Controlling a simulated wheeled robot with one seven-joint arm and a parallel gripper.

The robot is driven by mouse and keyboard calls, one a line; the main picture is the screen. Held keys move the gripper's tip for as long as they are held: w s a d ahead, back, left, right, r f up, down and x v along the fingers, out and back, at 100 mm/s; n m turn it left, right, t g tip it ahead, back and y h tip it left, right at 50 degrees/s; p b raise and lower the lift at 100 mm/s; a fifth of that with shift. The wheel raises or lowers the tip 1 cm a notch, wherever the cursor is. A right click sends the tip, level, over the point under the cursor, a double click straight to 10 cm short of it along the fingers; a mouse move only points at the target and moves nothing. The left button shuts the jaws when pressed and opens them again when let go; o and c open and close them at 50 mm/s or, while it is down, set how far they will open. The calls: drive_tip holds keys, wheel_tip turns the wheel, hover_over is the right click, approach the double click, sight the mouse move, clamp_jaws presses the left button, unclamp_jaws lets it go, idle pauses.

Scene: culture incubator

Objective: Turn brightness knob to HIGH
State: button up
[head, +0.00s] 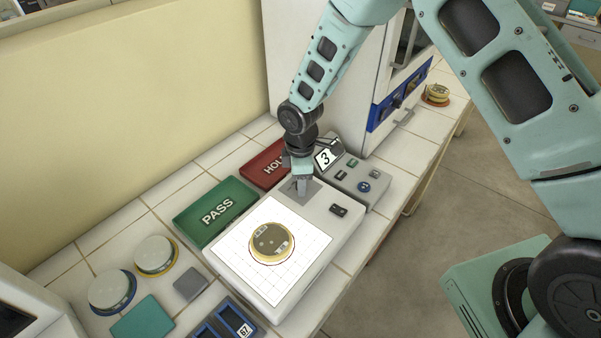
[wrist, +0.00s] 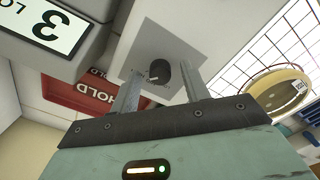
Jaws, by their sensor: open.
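The brightness knob (wrist: 159,72) is a small dark round knob with a light mark on its face. It sits on a grey plate (wrist: 178,48) at the far end of the white light box (head: 240,273). My gripper (head: 302,186) points down over that plate and hides the knob in the head view. In the wrist view my gripper (wrist: 161,76) is open, with one finger on each side of the knob. I cannot tell whether the fingers touch it. I cannot read the knob's setting or any HIGH label.
A lidded dish (head: 271,243) lies on the lit grid. A dark switch (head: 338,210) is on the box. A counter showing 3 (head: 325,157) stands behind, near the gripper. Green PASS (head: 215,210) and red HOLD (head: 265,166) trays lie left. An incubator (head: 330,60) stands behind.

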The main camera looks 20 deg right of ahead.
wheel_tip(320, 180, up, 17)
drive_tip(key=b, duration=0.3)
drive_tip(key=shift+r+b, duration=0.2)
drive_tip(key=shift+b, duration=0.2)
drive_tip(key=shift+s, duration=0.1)
